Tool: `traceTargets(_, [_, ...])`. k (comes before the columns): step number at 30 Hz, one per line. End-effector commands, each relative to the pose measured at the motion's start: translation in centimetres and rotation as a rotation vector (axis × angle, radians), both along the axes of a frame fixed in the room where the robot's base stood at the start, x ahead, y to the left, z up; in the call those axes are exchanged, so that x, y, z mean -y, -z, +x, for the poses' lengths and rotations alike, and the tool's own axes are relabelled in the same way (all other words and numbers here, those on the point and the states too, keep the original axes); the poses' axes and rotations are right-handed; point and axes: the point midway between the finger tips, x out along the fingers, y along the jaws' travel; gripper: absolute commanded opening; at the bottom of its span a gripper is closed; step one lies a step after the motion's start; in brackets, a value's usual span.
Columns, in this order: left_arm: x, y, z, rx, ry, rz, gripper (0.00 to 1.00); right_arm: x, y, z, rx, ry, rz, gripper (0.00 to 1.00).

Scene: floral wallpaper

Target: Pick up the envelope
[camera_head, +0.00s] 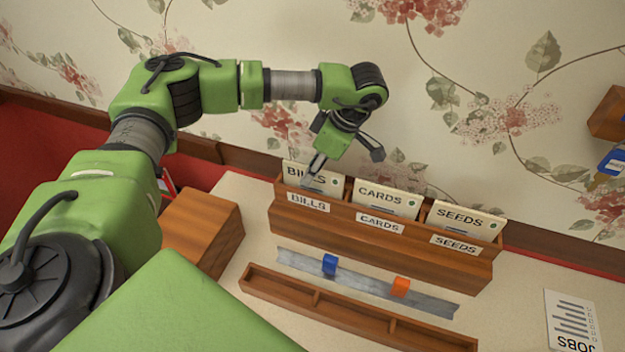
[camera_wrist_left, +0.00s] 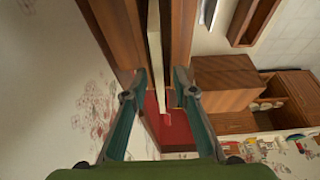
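A wooden rack (camera_head: 375,245) has three compartments with cream cards or envelopes marked BILLS (camera_head: 325,183), CARDS (camera_head: 385,201) and SEEDS (camera_head: 466,221). My left gripper (camera_head: 316,165) points down at the BILLS compartment, with a finger overlapping the BILLS envelope's front. In the left wrist view my left gripper (camera_wrist_left: 160,92) is open. Its fingers stand apart on either side of a thin cream edge (camera_wrist_left: 155,45), seen end-on between two wooden walls. I cannot tell whether either finger touches it. My right gripper is not in view.
In front of the rack lie a grey metal strip (camera_head: 365,284) with a blue clip (camera_head: 330,264) and an orange clip (camera_head: 400,287), and a low wooden tray (camera_head: 350,315). A wooden box (camera_head: 205,235) stands left. A JOBS sheet (camera_head: 573,320) lies right. The wallpapered wall is close behind.

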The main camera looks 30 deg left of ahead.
Motion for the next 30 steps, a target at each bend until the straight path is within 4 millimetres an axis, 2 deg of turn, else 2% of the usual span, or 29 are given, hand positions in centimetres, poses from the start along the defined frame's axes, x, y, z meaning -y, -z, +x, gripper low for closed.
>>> traceTargets(30, [-0.01, 0.62, 0.01, 0.0, 0.0, -0.001, 0.26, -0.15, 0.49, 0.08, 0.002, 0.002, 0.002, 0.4])
